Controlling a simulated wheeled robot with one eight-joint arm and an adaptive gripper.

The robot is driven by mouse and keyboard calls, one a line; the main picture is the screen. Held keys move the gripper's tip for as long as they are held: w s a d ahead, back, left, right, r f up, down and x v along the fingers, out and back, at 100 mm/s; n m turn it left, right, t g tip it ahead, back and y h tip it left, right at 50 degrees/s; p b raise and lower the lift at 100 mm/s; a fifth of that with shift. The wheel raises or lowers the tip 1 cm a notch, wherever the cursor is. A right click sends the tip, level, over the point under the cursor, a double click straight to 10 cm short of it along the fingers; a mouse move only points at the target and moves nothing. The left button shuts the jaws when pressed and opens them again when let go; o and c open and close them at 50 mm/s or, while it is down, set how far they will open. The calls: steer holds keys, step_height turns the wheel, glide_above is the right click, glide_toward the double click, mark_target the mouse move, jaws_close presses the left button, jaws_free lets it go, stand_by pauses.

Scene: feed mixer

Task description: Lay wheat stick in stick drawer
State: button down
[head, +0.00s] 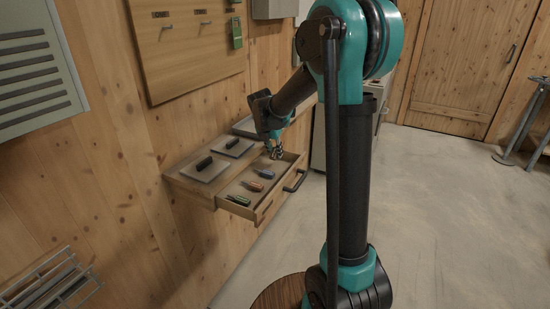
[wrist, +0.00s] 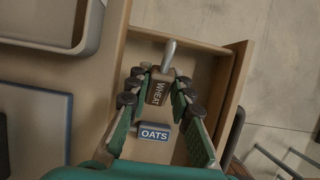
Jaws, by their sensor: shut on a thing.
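My gripper (wrist: 158,88) is shut on the wheat stick (wrist: 158,90) in the wrist view. The stick has a brown handle labelled WHEAT and a silver end pointing up the picture. It is inside the outline of the open wooden stick drawer (wrist: 207,75); I cannot tell whether it touches the drawer floor. A dark blue stick labelled OATS (wrist: 154,131) lies just below it in the picture. In the head view my gripper (head: 275,152) is over the far end of the drawer (head: 262,211), and the wheat stick is hard to make out.
A grey tray (wrist: 60,45) is at upper left in the wrist view. Open floor lies right.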

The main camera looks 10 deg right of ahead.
steer(key=shift+f, duration=1.4)
steer(key=shift+f, duration=0.1)
steer(key=c, duration=1.6)
jaws_free()
steer(key=shift+c, duration=0.2)
steer(key=v, duration=1.2)
steer(key=shift+w+r, duration=0.1)
steer(key=shift+r, duration=0.1)
